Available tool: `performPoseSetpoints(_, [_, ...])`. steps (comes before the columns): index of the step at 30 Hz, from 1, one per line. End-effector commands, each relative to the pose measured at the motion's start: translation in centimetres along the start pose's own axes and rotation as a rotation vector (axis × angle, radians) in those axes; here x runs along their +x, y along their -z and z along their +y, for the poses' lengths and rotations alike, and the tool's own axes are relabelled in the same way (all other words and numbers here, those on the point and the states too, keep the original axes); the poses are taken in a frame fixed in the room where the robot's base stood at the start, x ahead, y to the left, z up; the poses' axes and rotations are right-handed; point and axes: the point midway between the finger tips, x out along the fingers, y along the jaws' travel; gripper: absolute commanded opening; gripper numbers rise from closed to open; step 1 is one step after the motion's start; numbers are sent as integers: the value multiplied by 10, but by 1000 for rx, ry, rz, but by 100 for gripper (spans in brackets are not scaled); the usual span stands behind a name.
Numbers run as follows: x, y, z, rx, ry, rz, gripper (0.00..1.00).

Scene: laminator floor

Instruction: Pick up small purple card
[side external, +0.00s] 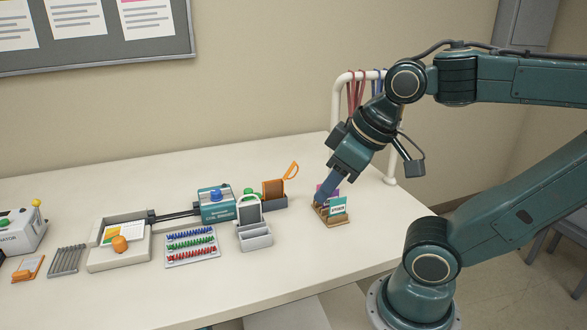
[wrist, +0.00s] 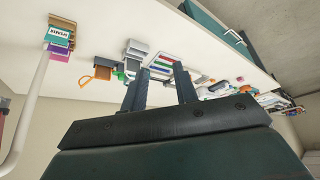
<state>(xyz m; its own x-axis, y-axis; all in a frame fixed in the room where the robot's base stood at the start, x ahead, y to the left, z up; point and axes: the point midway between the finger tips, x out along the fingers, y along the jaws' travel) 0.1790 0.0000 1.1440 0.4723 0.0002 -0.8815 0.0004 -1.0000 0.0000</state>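The small purple card (wrist: 58,53) stands in a tan wooden card holder (wrist: 62,21), beside a teal-and-white lettered card (wrist: 59,33), at the upper left of the wrist view. In the side view the purple card (side external: 321,188) is partly hidden behind my gripper (side external: 320,200), and the holder (side external: 337,221) stands near the table's right end. My gripper (wrist: 161,67) also shows in the wrist view, its two fingers apart with nothing held between them. There the card lies well to the left of the fingers. In the side view the fingers overlap the holder.
A white rail (side external: 338,100) with hanging lanyards rises behind the holder. The table (side external: 300,265) is clear in front.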

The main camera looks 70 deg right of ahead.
Motion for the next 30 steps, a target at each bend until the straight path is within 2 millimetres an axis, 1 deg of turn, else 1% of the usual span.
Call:
performPoseSetpoints(11, [0,2,2,-7,-4,-5,29])
performPoseSetpoints(17, [4,15,12,-54,-27,-38,29])
performPoseSetpoints(23, [14,39,38,-154,-57,-108,29])
performPoseSetpoints(30, [32,66,84,-295,-67,-211,29])
